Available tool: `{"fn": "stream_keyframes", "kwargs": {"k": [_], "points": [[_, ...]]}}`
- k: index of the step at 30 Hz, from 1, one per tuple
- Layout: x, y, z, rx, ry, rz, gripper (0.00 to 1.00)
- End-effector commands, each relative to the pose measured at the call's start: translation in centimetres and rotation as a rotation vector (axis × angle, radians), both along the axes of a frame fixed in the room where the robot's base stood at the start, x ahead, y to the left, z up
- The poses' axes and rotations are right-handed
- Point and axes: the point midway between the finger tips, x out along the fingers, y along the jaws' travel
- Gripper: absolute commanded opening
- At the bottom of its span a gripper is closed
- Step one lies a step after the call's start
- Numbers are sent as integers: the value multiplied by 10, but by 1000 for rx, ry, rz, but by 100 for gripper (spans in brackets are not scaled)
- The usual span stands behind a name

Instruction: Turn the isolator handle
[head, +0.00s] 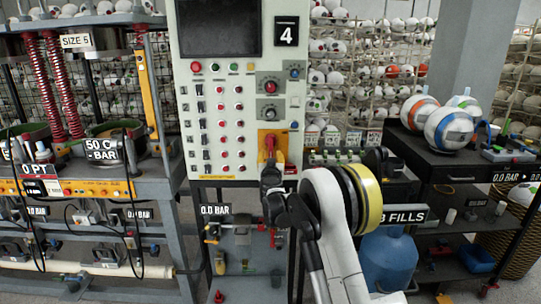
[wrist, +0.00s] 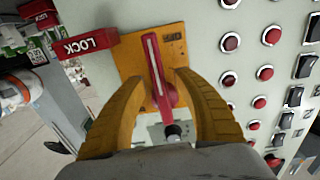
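The isolator handle (wrist: 156,68) is a red lever with a pale stripe along it, on a yellow plate (wrist: 174,40). In the wrist view it runs nearly up and down, leaning slightly left at its top. My gripper (wrist: 160,84) has its two yellow fingers spread, one on each side of the handle, with gaps visible. In the head view the red handle (head: 269,143) shows on its yellow plate low on the panel's right side. My gripper (head: 270,178) is just below it there, its fingers hard to make out. Contact at the handle's base cannot be told.
A red LOCK tag (wrist: 92,44) sticks out left of the plate. The pale control panel (head: 213,150) carries rows of red buttons and switches beside it. A left bench (head: 160,190), a dark right cart (head: 470,165) and a blue bottle (head: 390,255) stand around.

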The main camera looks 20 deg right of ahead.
Motion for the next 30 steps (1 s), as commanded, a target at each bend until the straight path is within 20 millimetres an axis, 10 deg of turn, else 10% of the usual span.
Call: {"fn": "stream_keyframes", "kwargs": {"k": [12, 30], "points": [[-83, 24, 0, 0, 0, 1, 38], [-106, 23, 12, 2, 12, -18, 38]]}}
